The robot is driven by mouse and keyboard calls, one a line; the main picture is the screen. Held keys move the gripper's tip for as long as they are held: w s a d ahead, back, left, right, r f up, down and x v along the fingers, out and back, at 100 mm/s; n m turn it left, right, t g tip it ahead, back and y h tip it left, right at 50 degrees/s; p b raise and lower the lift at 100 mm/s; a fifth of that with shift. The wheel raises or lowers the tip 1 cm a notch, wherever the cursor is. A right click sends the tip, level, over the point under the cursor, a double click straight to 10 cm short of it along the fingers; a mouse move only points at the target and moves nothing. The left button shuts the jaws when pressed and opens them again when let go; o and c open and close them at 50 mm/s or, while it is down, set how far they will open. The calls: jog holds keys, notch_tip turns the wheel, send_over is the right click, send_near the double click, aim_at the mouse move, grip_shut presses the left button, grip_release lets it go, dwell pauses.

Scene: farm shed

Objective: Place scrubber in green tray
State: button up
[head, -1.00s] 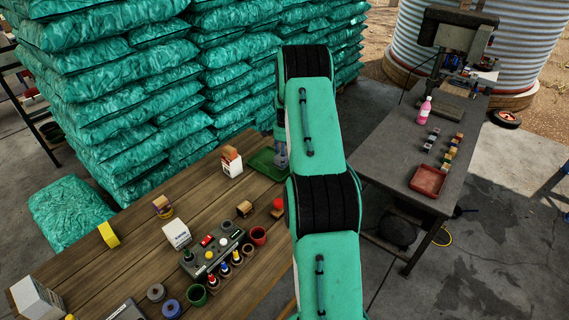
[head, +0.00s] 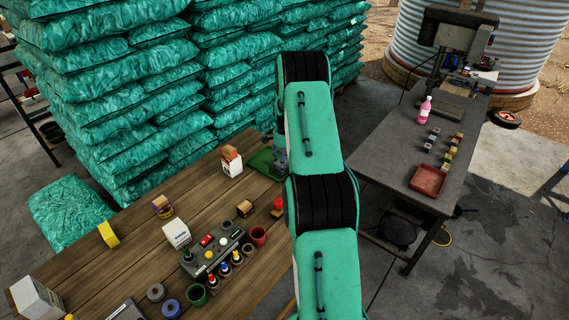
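The green tray (head: 261,161) lies at the far right end of the wooden table, partly hidden behind my arm. A small grey part of my gripper (head: 281,158) shows over the tray's right side. Its fingertips are hidden, so I cannot see whether it is open or shut, or whether it holds anything. I cannot make out the scrubber for certain. A small wooden item (head: 244,208) and a wooden block on a yellow roll (head: 162,206) stand on the table, but neither is clearly a scrubber.
A white box with an orange-brown block (head: 232,164) stands just left of the tray. A grey control box (head: 212,252), cups and bottles crowd the table's front. A red tray (head: 427,180) and pink bottle (head: 425,110) stand on the dark right-hand bench. Stacked green sacks (head: 120,110) rise behind.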

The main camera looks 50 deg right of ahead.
jog(key=shift+r, duration=0.15)
notch_tip(320, 180, up, 12)
dwell(0.8)
dwell(0.7)
